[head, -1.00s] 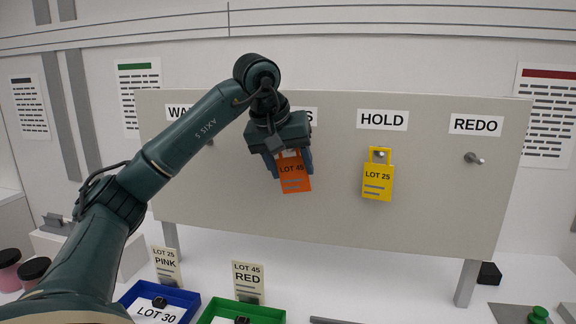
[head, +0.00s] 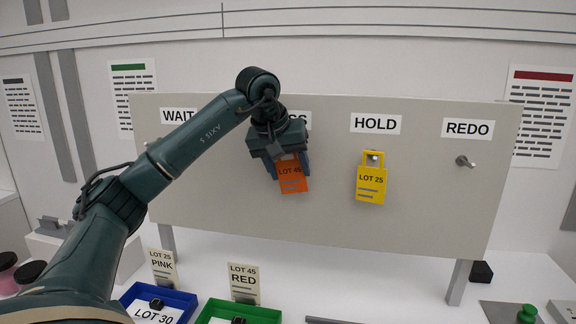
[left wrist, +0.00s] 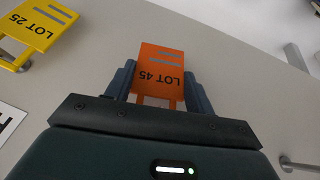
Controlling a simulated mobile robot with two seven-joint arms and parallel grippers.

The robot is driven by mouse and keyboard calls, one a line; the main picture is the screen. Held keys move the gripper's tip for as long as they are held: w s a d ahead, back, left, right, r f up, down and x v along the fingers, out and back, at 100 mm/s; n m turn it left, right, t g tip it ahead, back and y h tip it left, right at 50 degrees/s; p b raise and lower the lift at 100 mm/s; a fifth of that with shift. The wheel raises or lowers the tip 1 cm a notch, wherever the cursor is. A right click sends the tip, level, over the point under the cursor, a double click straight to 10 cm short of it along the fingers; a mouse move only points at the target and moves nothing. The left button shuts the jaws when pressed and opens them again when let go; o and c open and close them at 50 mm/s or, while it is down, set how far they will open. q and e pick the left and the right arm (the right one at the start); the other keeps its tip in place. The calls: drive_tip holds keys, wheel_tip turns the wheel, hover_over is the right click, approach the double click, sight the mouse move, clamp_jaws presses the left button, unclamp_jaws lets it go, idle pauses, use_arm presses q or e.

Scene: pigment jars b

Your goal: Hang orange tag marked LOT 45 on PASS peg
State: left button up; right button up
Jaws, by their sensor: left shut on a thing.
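The orange tag (head: 293,184) marked LOT 45 hangs below my left gripper (head: 288,166), which is shut on its upper part. It is in front of the board (head: 420,220). In the left wrist view the tag (left wrist: 160,68) sits between the two fingers, its text upside down. The PASS label (head: 303,120) shows only its last letters past the gripper. The peg under it is hidden, and I cannot tell whether the tag touches it. My right gripper is in neither view.
A yellow LOT 25 tag (head: 371,186) hangs on the HOLD peg (head: 374,157), right of my gripper. The REDO peg (head: 464,162) is bare. Below stand a blue tray (head: 182,298), a green tray (head: 262,312) and small cards (head: 244,284).

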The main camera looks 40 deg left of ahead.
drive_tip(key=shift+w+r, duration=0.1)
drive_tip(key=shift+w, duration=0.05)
use_arm(q)
drive_tip(key=o, duration=1)
drive_tip(key=v, duration=1.3)
